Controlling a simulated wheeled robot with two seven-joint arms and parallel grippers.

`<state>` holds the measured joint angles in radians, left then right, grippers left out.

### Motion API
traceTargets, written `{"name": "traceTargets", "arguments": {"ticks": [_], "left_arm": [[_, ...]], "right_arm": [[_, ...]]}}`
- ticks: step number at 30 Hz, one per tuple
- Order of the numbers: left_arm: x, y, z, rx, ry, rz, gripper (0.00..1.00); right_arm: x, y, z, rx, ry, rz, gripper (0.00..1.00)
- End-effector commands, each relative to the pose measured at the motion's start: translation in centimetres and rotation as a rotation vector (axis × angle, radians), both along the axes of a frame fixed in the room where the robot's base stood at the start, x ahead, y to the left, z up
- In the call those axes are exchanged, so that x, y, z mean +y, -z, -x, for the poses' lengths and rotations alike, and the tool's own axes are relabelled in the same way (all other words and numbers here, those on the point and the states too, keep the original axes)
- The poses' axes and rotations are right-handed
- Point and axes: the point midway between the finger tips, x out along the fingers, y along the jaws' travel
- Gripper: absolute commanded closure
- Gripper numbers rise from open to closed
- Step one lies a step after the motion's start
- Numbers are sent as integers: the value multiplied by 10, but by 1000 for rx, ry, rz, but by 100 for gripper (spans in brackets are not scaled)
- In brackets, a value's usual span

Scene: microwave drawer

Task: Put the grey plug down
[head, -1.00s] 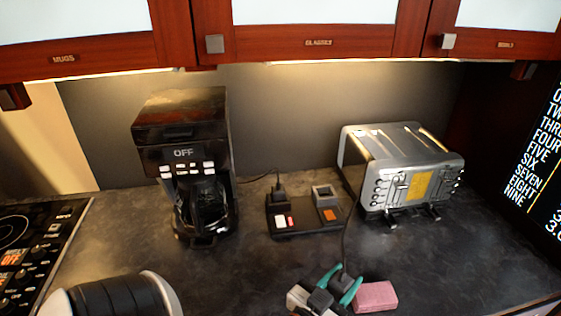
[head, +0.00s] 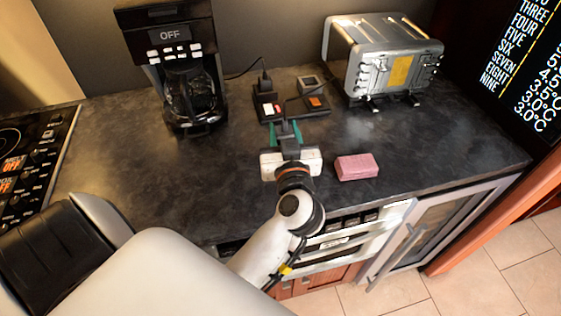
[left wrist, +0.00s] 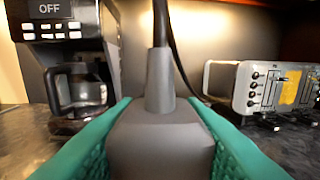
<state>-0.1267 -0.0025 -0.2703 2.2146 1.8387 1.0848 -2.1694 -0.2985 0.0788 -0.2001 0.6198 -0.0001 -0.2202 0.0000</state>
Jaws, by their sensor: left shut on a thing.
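My left gripper (head: 286,133) has teal finger pads and is shut on the grey plug. In the left wrist view the grey plug (left wrist: 160,130) stands upright between the teal pads, with its dark cord rising from the top. In the head view the gripper is just in front of the dark power strip (head: 290,117), above the counter (head: 220,180). I cannot tell whether the plug touches the counter. My right gripper is not in view.
The power strip holds a black plug (head: 264,84) at its left and a square socket at its right. A coffee maker (head: 170,40) stands back left, a toaster (head: 385,60) back right. A pink sponge (head: 357,167) lies right of my gripper. Counter to the left is clear.

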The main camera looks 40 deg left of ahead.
Motion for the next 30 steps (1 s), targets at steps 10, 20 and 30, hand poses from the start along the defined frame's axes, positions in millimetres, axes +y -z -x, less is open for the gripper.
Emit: {"name": "traceTargets", "arguments": {"ticks": [10,20,30], "left_arm": [[6,39,-5,5,-106,-6,88],[6,78,-5,3,-104,-5,88],[6,99,-5,-2,-104,-2,88]], "right_arm": [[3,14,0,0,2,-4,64],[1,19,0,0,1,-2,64],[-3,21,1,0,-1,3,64]]}}
